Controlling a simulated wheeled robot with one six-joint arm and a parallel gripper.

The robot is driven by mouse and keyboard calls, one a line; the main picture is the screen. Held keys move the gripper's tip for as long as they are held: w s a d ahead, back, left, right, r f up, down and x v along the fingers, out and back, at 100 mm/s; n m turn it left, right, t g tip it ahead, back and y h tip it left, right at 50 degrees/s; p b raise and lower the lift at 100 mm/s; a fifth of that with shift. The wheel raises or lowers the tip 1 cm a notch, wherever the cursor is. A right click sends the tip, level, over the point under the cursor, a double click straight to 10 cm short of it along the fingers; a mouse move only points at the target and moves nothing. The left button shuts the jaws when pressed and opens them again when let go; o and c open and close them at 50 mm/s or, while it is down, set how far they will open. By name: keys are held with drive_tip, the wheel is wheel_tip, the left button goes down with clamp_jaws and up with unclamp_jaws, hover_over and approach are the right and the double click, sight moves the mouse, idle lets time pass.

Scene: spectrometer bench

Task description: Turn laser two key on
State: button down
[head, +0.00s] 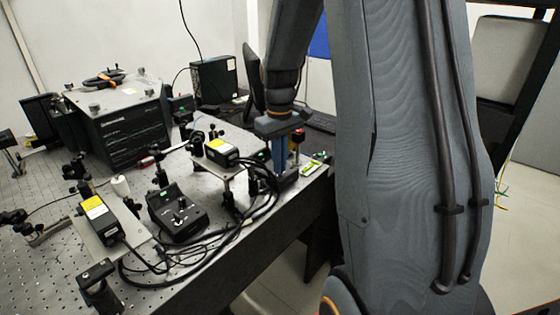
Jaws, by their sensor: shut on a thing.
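My gripper (279,170) points straight down with its blue fingers over a dark control box (289,182) near the bench's right edge. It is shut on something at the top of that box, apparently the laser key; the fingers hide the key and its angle. A similar black control box (180,222) with a key-like knob on top stands in the front middle, apart from my gripper. One black laser with a yellow label (222,150) sits on a raised plate left of my gripper. Another such laser (98,214) lies further front left. No readable number marks either.
Black cables (205,245) loop across the bench between the boxes. A large dark instrument (128,130) stands at the back left. A small green-and-yellow item (311,168) and a red-topped button (297,136) are close right of my gripper.

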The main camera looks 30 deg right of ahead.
drive_tip(key=m+p, duration=0.1)
drive_tip(key=m, duration=0.3)
drive_tip(key=shift+r+p, duration=0.1)
drive_tip(key=shift+p, duration=0.25)
drive_tip(key=m+p, duration=0.1)
drive_tip(key=m, duration=0.6)
drive_tip(key=shift+m+p, duration=0.35)
drive_tip(key=shift+m, duration=0.05)
drive_tip(key=shift+m+p, duration=0.3)
drive_tip(key=shift+m, duration=1.6)
drive_tip(key=c, duration=1.9)
unclamp_jaws()
drive_tip(key=shift+c, duration=0.2)
drive_tip(key=shift+r+b, duration=1)
drive_tip(key=shift+r, duration=2.85)
